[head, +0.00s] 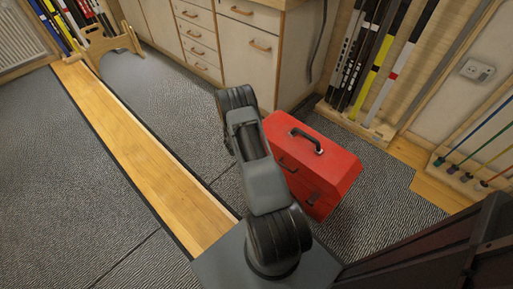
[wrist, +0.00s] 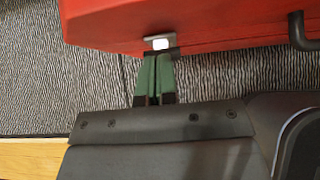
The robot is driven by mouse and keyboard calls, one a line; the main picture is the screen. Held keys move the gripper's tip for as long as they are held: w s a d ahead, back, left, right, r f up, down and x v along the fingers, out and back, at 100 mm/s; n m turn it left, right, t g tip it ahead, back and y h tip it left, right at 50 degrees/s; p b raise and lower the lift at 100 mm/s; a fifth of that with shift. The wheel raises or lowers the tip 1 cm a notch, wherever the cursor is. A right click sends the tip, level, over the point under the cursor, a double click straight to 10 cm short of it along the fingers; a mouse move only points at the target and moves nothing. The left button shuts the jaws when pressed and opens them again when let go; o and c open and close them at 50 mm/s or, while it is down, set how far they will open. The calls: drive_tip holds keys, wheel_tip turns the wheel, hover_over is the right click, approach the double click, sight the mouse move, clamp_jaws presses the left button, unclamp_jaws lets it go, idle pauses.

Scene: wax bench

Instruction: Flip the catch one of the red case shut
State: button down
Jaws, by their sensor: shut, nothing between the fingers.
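The red case (head: 335,160) stands on the floor with its lid down and a black carry handle (head: 306,141) on top. Its front side fills the top of the wrist view (wrist: 220,28). A small pale metal catch (wrist: 159,42) shows at the case's lower edge there; whether it is flipped shut I cannot tell. My gripper (wrist: 157,58) has green fingers, shut and empty, with the tips right at the catch; touching or just short of it, I cannot tell. In the head view my arm hides the gripper and part of the case's front.
A black bracket-like handle (wrist: 302,32) sticks out on the case to the right of the catch. Wooden drawer cabinets (head: 235,45) stand behind the case, and a rack of skis (head: 372,65) stands at back right. The grey carpet (head: 70,190) at left is clear.

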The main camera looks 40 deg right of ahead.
drive_tip(key=shift+s+d, duration=0.1)
drive_tip(key=shift+d, duration=0.05)
drive_tip(key=shift+r, duration=0.15)
drive_tip(key=w+p+v, duration=0.1)
drive_tip(key=p+v, duration=0.4)
drive_tip(key=v, duration=0.9)
drive_tip(key=shift+s+r, duration=0.5)
drive_tip(key=shift+r, duration=0.05)
drive_tip(key=shift+d, duration=0.1)
